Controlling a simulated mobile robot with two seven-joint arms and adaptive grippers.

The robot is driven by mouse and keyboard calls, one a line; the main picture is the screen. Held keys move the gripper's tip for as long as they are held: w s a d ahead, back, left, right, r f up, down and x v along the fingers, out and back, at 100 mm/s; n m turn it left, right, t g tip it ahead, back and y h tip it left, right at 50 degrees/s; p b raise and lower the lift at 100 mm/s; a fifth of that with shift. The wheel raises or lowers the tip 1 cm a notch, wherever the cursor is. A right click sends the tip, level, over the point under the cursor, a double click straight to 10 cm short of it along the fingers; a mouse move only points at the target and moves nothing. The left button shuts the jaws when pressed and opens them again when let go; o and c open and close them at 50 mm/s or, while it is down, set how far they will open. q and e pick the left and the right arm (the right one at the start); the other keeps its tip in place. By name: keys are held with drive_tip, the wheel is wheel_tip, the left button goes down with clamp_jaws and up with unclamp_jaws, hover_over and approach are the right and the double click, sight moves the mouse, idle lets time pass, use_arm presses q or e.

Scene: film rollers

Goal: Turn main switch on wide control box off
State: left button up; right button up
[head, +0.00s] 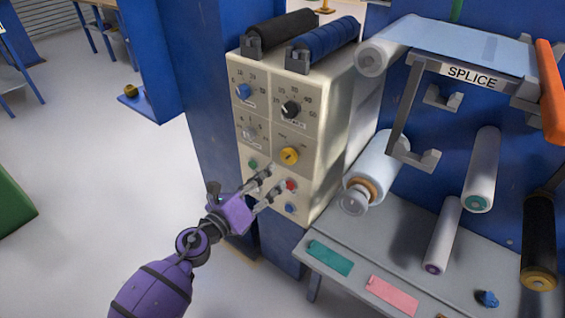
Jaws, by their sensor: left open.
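The wide control box (330,130) is a beige cabinet at the centre, with knobs on its front face. A blue knob (243,91) and a black knob (291,109) sit in the upper part. A pale grey knob (249,133) and a yellow rotary knob (289,156) sit below. The labels are too small to read, so I cannot tell which is the main switch. My purple left gripper (273,182) is open and empty in front of the lower panel, below the yellow knob. Its fingers partly cover the button area. My right gripper is not in view.
Small green (253,164), red (291,185) and blue (290,208) buttons are near my fingers. A black roller (281,36) and a blue roller (328,38) lie on top of the box. A grey table (400,262) with rollers stands right.

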sight(285, 158)
use_arm(q)
drive_tip(key=shift+m, duration=0.6)
drive_tip(key=x, duration=0.8)
drive_tip(key=shift+w+d+r, duration=0.25)
drive_tip(key=shift+d+r, duration=0.1)
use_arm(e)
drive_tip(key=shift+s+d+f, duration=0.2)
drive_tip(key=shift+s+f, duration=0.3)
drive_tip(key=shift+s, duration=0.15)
use_arm(q)
drive_tip(key=shift+c, duration=0.5)
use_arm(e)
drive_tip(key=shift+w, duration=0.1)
use_arm(q)
drive_tip(key=c, duration=1)
drive_tip(key=shift+o, duration=0.2)
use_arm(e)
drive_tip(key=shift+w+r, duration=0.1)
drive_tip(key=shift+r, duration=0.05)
